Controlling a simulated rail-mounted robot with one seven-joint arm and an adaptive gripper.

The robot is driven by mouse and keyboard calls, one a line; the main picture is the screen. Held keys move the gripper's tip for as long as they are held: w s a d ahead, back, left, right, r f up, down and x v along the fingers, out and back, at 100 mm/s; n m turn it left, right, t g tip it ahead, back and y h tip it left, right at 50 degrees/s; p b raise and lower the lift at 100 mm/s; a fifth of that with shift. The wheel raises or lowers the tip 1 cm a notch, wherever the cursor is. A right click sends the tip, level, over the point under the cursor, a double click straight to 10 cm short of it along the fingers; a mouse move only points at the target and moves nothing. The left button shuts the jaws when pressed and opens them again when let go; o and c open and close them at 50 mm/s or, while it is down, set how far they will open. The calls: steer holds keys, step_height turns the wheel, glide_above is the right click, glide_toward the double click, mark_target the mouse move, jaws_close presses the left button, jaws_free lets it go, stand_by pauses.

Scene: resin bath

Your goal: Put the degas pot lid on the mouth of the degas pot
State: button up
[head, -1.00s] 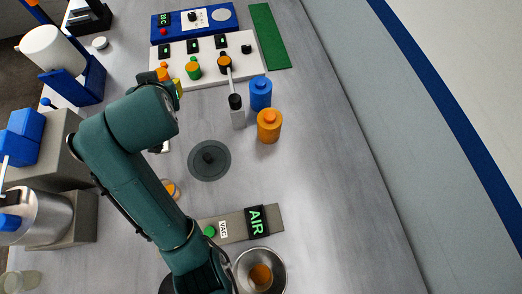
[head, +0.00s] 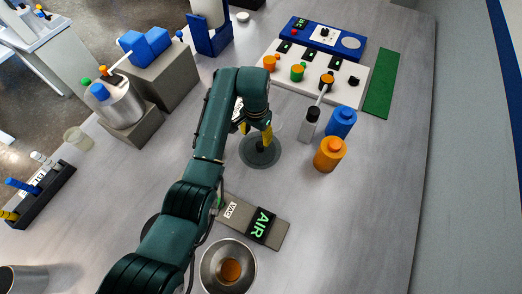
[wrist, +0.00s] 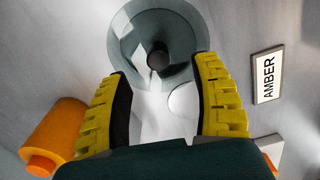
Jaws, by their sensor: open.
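The degas pot lid (head: 260,158) is a dark grey-green disc with a central knob, lying flat on the bench. It also shows in the wrist view (wrist: 125,40), its dark knob just beyond the fingertips. The degas pot appears to be the round steel pot (head: 207,264) at the lower middle, its mouth uncovered and a cup of amber stuff (head: 230,270) inside. My gripper (head: 254,131) is above the lid, its yellow fingers pointing down. In the wrist view my gripper (wrist: 163,75) is open and empty, with the knob roughly centred between the fingers.
The VAC/AIR panel (head: 276,236) lies between lid and pot. An orange bottle (head: 329,155), a blue bottle (head: 341,122) and a black-capped bottle (head: 309,123) stand right of the lid. A control panel (head: 345,80) is behind. The bench right of the pot is clear.

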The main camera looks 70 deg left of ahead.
mark_target(260, 144)
step_height(260, 144, down, 2)
steer(key=shift+f, duration=0.2)
steer(key=f, duration=0.2)
steer(key=w+f+b, duration=0.1)
steer(key=f, duration=0.2)
steer(key=shift+w+f, duration=0.1)
jaws_close()
